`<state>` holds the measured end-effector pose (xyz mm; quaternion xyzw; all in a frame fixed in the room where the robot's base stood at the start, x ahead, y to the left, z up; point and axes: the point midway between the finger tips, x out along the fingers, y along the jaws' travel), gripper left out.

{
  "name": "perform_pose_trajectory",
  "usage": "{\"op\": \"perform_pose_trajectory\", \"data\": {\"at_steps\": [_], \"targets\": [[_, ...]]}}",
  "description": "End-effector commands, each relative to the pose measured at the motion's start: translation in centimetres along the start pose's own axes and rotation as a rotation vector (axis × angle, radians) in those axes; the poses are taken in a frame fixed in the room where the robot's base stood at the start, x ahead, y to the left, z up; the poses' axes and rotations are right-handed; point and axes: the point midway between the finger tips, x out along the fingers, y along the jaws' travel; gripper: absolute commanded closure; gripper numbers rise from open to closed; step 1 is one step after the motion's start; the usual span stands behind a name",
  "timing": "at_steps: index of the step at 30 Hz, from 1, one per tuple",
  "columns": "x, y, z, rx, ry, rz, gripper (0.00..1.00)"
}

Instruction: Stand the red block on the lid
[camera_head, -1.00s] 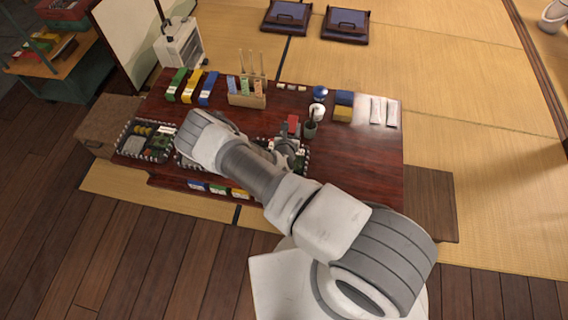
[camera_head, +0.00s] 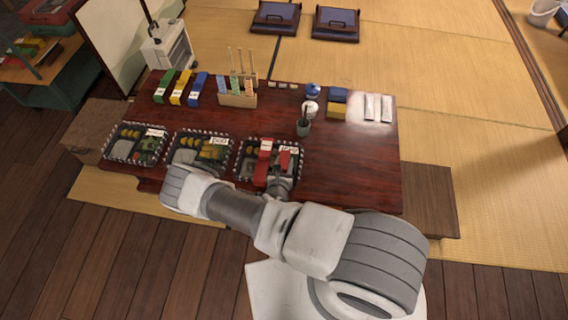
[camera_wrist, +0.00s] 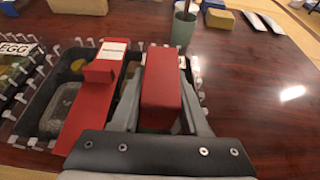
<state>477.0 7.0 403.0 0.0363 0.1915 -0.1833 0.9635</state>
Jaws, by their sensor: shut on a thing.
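My gripper (camera_wrist: 158,110) is shut on a red block (camera_wrist: 160,80), which sits between its two grey fingers. In the head view the held block (camera_head: 285,159) is above the right part of the right-hand box. A long flat red piece with a white label, apparently the lid (camera_wrist: 90,110), lies across the same box just left of my gripper. It also shows in the head view (camera_head: 262,172). A raised red part stands near its labelled end. The held block is beside this piece, not over it. The block's underside is hidden.
The right-hand box (camera_head: 241,170) has a black and white rim; two similar boxes (camera_head: 172,155) (camera_head: 107,150) stand to its left. A green cup (camera_head: 303,128) stands behind. Green, yellow and blue bars (camera_head: 179,88) lie at the back left. The table's right side (camera_head: 355,165) is clear.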

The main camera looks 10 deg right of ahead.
Motion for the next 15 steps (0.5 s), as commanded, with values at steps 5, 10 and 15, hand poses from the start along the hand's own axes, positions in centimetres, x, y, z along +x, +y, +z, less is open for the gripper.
{"op": "perform_pose_trajectory", "data": {"at_steps": [5, 10, 15], "targets": [[0.02, 0.01, 0.03, 0.0, 0.0, 0.0, 1.0], [0.1, 0.01, -0.17, 0.0, 0.0, 0.0, 0.43], [0.1, 0.01, -0.16, 0.0, 0.0, 0.0, 0.26]]}}
